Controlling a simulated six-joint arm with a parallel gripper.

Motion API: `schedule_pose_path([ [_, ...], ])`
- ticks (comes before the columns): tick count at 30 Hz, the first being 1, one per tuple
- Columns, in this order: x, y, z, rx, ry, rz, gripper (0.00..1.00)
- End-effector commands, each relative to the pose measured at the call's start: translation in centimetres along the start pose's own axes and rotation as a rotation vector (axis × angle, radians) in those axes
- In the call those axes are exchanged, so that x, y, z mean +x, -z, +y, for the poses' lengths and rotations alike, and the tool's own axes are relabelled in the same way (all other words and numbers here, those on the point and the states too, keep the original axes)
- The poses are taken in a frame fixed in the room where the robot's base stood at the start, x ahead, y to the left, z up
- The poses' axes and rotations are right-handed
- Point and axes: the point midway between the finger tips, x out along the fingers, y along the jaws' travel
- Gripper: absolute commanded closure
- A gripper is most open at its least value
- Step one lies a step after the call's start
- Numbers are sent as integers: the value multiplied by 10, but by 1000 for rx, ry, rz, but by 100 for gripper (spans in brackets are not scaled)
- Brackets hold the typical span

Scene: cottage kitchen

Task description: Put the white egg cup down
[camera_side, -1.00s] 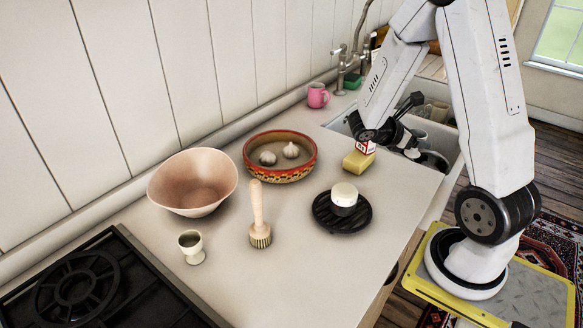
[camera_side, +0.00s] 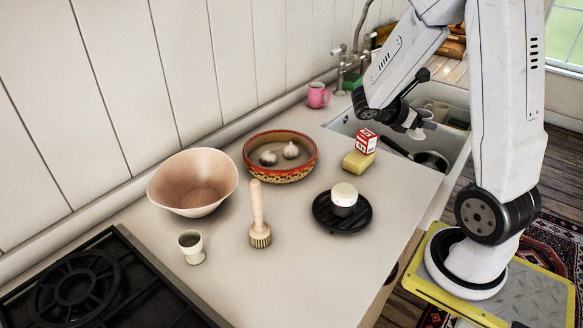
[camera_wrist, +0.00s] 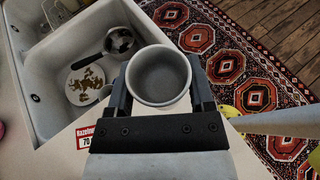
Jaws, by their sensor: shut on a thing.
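The white egg cup (camera_wrist: 160,76) is in my gripper (camera_wrist: 160,98), between its two dark fingers, with its open mouth facing the wrist camera. Its inside looks empty. In the side view, my gripper (camera_side: 404,118) is shut on the egg cup (camera_side: 417,133) above the counter's edge by the sink. The cup is small and partly hidden there, and its base cannot be made out.
A red-and-white box (camera_side: 366,141) and a yellow block (camera_side: 358,161) are near my gripper. The sink (camera_wrist: 62,70) holds a pan and plate. A lidded jar (camera_side: 344,195) stands on a black trivet (camera_side: 325,219).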

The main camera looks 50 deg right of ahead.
Motion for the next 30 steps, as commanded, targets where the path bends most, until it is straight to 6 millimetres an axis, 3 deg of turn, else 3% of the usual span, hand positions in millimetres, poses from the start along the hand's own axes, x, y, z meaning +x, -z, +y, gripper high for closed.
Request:
schedule_pose_path([
  [11, -11, -27, 0, 3, -1, 0, 92],
  [30, -4, 8, -38, 156, 383, -1, 92],
])
